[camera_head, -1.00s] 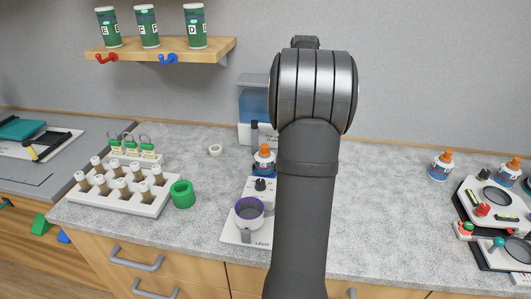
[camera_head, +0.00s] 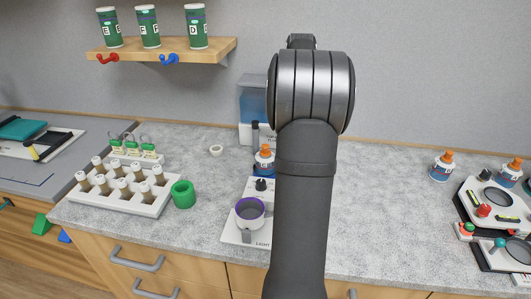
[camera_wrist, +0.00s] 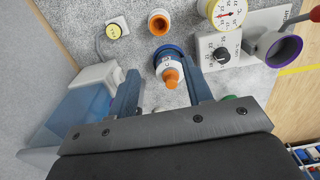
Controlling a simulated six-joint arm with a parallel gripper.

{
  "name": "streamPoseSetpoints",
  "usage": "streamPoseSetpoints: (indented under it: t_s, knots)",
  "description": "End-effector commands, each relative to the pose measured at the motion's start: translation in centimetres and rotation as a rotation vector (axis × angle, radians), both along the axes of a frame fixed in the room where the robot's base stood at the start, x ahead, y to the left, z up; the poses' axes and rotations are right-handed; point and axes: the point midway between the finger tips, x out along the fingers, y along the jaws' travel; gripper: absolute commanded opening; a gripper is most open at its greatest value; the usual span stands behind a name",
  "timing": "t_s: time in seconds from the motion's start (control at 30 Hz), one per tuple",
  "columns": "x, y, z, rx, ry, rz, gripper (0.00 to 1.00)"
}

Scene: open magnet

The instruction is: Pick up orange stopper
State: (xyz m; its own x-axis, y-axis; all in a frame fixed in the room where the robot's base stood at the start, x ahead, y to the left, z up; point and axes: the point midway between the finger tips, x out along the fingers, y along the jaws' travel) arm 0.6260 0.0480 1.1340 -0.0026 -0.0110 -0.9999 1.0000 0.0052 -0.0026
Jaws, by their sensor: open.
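In the head view the same kind of bottle (camera_head: 264,163) with an orange stopper (camera_head: 265,148) stands just left of my arm. My gripper (camera_wrist: 161,68) is open, its two blue fingers on either side of the bottle and stopper as seen from the wrist. The stopper appears nearer the right finger, with no clear contact. My gripper is hidden in the head view.
A stirrer-like device with a black knob (camera_wrist: 221,55) and a purple-rimmed cup (camera_wrist: 285,49) is close by. A blue tank (camera_wrist: 70,110) is beside the left finger. Two more orange-topped bottles (camera_head: 441,166) (camera_head: 509,173) stand at right. Bare counter (camera_head: 385,210) lies between.

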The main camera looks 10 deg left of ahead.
Motion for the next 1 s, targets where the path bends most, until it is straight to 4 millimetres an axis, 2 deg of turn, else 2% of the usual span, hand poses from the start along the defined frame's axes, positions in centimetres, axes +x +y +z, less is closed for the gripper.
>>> streamPoseSetpoints:
  t_s: [0.2,0.3,0.4,0.47,0.57,0.9,1.0]
  knots:
    - [-0.1,7.7,3.8,-0.080,-0.001,0.043,0.46]
    - [-0.6,10.5,5.3,-0.113,-0.003,0.049,0.46]
    - [-1.0,12.0,6.2,-0.133,-0.006,0.049,0.46]
    - [-1.1,12.4,6.1,-0.138,-0.006,0.048,0.46]
    - [-1.1,12.2,4.8,-0.141,-0.004,0.046,0.46]
    - [-1.0,11.0,-2.5,-0.140,-0.003,0.046,0.46]
    - [-0.9,10.8,-4.2,-0.139,-0.004,0.046,0.46]
